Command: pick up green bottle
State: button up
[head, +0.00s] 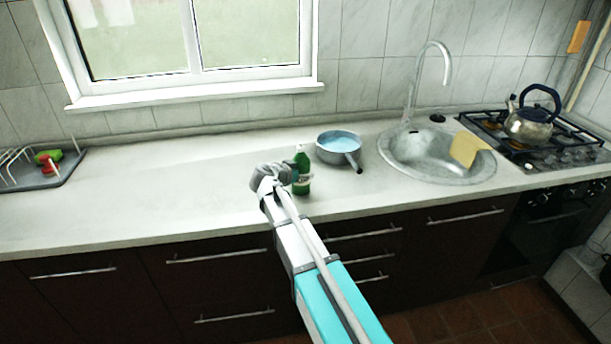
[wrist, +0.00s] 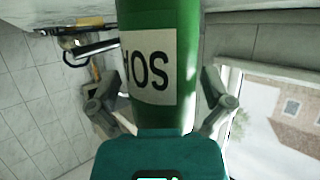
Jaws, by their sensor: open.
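The green bottle (head: 302,185) stands upright on the counter, left of the blue pan. In the wrist view the bottle (wrist: 160,25) is large and close, with a white label showing dark letters. My gripper (head: 279,175) is at the bottle's left side in the head view and covers part of it. In the wrist view my gripper (wrist: 160,95) is open, with one finger on each side of the bottle. I cannot tell whether either finger touches it.
A blue pan (head: 338,143) with a dark handle tip stands close to the right of the bottle. Farther right are the sink (head: 420,170) and a kettle (head: 530,122) on the stove. A dish rack (head: 40,172) is at far left. The counter (head: 150,190) between is clear.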

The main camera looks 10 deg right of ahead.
dwell(0.4)
jog(key=c, duration=1.2)
jog(key=shift+r, duration=0.2)
notch_tip(320, 180, up, 2)
jog(key=p, duration=0.2)
jog(key=shift+r+p, duration=0.1)
jog(key=shift+p, duration=0.2)
jog(key=s+a+r+p, duration=0.2)
jog(key=s+r+p, duration=0.8)
jog(key=s, duration=0.3)
jog(key=shift+s+a+r, duration=0.25)
jog(key=shift+s+a, duration=0.1)
jog(key=shift+s, duration=0.05)
